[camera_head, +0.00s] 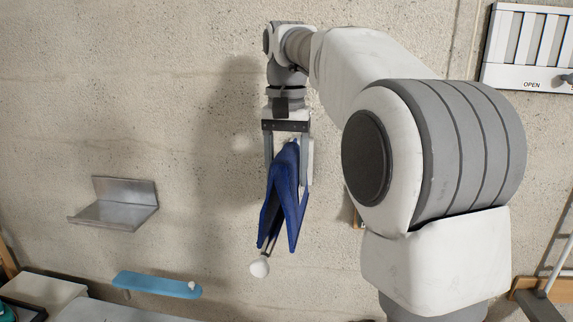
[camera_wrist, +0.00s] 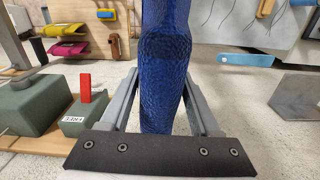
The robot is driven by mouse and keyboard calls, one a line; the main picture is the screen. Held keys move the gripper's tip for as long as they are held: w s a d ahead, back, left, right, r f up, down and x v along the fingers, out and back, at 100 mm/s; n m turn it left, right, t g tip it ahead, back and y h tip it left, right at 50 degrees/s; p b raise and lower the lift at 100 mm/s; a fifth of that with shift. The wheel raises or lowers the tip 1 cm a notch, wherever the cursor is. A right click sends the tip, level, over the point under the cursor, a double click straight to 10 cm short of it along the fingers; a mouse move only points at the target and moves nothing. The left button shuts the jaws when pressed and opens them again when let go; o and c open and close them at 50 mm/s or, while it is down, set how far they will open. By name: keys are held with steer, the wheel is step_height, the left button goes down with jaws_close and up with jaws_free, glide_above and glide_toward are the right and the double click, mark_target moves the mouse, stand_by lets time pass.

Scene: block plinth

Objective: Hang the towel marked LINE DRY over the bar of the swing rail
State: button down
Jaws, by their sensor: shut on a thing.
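The dark blue towel (camera_head: 287,195) hangs folded from my gripper (camera_head: 287,160), and its lower part spreads into separate flaps. My gripper points down and is shut on the towel's upper part. In the wrist view the towel (camera_wrist: 163,60) fills the space between the fingers of my gripper (camera_wrist: 162,95). No LINE DRY marking shows on the visible faces. A thin metal bar (camera_head: 268,240) with a white ball end (camera_head: 260,267) shows below and between the flaps. It may be the swing rail. The towel hides the rest, and I cannot tell whether they touch.
A metal wall bracket (camera_head: 115,205) and a blue strip with a white knob (camera_head: 157,284) are at the lower left. An OPEN panel (camera_head: 531,85) is at the upper right. Green-grey blocks with a red lever (camera_wrist: 84,88) and a yellow cloth (camera_wrist: 62,29) are left in the wrist view.

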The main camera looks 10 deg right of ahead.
step_height(320, 180, down, 7)
steer(key=b, duration=0.4)
steer(key=shift+f, duration=0.2)
steer(key=shift+p, duration=0.5)
stand_by(0.9)
steer(key=shift+f+b, duration=0.3)
steer(key=shift+f, duration=0.1)
steer(key=shift+f, duration=0.3)
steer(key=shift+c, duration=0.2)
jaws_free()
steer(key=shift+o, duration=0.2)
steer(key=shift+r, duration=0.1)
